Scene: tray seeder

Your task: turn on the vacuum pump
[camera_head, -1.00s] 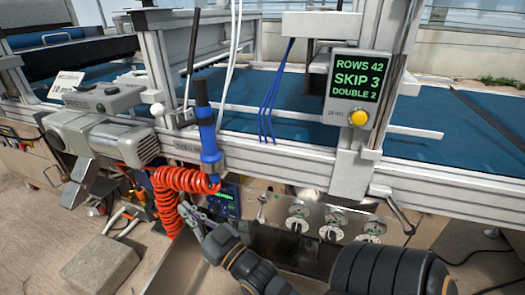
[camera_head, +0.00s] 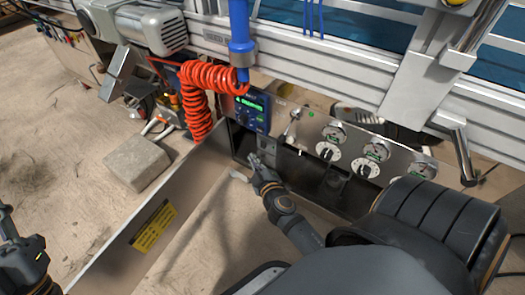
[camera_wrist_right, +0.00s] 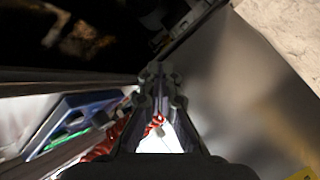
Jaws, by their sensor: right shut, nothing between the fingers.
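A steel control panel (camera_head: 400,160) under the machine's rail carries a toggle switch (camera_head: 293,125), black-and-white dials (camera_head: 328,152) and several round gauges. A blue controller with a green display (camera_head: 250,112) sits left of the toggle; it also shows in the right wrist view (camera_wrist_right: 80,122). I cannot tell which part is the vacuum pump. My right gripper (camera_head: 243,172) is shut and empty, below the controller and in front of a dark recess under the panel. Its fingers also show in the right wrist view (camera_wrist_right: 160,90). My left gripper (camera_head: 8,225) is partly cut off at the lower left.
A red coiled hose (camera_head: 200,85) hangs left of the controller. A metal plate with a yellow label (camera_head: 130,240) stands left of my right gripper. A concrete block (camera_head: 137,163) lies on the floor. A grey motor housing (camera_head: 150,25) is at upper left.

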